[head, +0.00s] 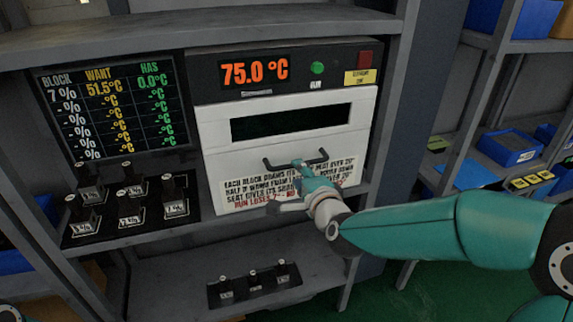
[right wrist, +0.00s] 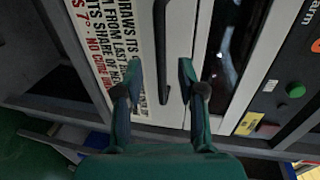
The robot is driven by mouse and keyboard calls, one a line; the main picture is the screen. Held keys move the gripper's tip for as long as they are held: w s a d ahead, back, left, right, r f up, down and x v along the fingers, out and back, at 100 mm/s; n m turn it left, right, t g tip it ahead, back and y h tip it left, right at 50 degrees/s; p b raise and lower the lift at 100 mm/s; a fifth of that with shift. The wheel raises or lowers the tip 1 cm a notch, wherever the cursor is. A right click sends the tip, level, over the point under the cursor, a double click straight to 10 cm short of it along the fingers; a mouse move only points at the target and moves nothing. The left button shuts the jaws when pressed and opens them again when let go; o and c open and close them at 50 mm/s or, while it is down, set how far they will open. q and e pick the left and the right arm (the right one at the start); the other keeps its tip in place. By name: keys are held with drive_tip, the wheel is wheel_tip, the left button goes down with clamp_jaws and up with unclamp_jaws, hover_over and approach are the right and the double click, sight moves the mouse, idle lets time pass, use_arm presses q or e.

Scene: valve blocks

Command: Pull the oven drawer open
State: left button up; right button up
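The oven drawer has a white front (head: 222,125) with a dark window and printed text, and looks shut in the head view. Its dark bar handle (head: 318,161) runs across the front below the window. My right gripper (head: 290,186) is in front of the handle. In the right wrist view the handle (right wrist: 165,50) passes between the two fingertips of my right gripper (right wrist: 161,75), which are apart, with a gap on both sides. Whether the fingertips reach past the bar is unclear. My left gripper is not in view.
A display (head: 255,72) reading 75.0 °C, a green button (head: 317,68) and a red one (head: 365,59) sit above the drawer. Several valve blocks stand in a rack (head: 130,212) at left; a smaller rack (head: 255,287) is on the shelf below. Blue bins (head: 510,147) stand at right.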

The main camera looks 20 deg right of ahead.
sight(292, 167)
drive_tip(key=shift+p+x, duration=0.45)
drive_tip(key=shift+x, duration=2.3)
clamp_jaws()
